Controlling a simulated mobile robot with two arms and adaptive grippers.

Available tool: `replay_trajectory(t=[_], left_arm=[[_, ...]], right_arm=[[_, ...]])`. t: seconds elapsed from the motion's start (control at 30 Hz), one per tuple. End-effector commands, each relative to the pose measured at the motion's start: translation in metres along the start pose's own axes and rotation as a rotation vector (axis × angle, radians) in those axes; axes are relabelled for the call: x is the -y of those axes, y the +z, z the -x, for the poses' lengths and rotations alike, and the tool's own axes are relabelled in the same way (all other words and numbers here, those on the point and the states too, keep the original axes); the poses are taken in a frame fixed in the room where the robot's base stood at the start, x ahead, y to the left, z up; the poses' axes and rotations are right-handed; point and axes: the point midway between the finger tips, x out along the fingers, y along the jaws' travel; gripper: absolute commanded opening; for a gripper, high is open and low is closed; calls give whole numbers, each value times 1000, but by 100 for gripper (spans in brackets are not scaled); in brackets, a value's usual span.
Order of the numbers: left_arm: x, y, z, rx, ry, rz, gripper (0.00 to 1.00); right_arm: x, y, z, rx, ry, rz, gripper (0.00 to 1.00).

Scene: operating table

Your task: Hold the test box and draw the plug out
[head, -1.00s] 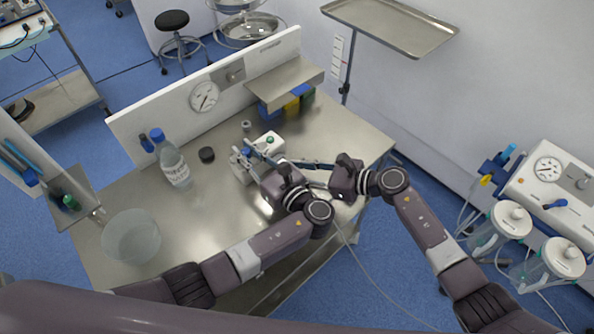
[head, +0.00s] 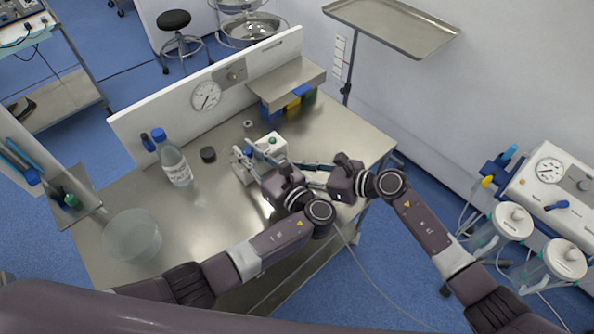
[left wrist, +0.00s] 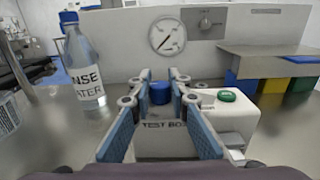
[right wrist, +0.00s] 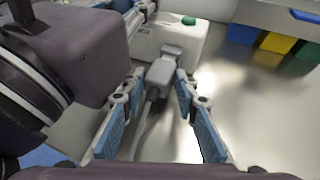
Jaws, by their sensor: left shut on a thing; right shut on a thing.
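The white test box (head: 274,142) with a green button stands on the steel table. My left gripper (head: 250,153) is shut on it; in the left wrist view, its blue-padded fingers lie on both sides of the labelled front (left wrist: 165,143). A blue round part (left wrist: 160,93) shows between them. The grey plug (right wrist: 164,72) sits against the side of the box, its cable hanging down. My right gripper (right wrist: 160,88) is shut on the plug, fingers on either side. Whether the plug is fully seated cannot be told. In the head view the grippers mostly hide it.
A water bottle (head: 174,163), a dark round cap (head: 208,154) and a clear bowl (head: 132,236) stand left on the table. A back panel with a gauge (head: 206,95) and a shelf (head: 286,81) over coloured bins bound the rear. The table's right side is clear.

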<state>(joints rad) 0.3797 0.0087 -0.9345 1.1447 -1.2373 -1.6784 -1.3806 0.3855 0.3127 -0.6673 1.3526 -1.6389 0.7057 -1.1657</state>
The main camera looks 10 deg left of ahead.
Motion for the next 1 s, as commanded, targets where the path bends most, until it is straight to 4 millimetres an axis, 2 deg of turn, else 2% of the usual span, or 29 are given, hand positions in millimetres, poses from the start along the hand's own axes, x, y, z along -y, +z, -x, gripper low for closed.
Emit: replay_trajectory(t=[1.0], left_arm=[[-1, -1, -2, 0, 3, -2, 0]], right_arm=[[-1, -3, 8, 3, -16, -6, 0]])
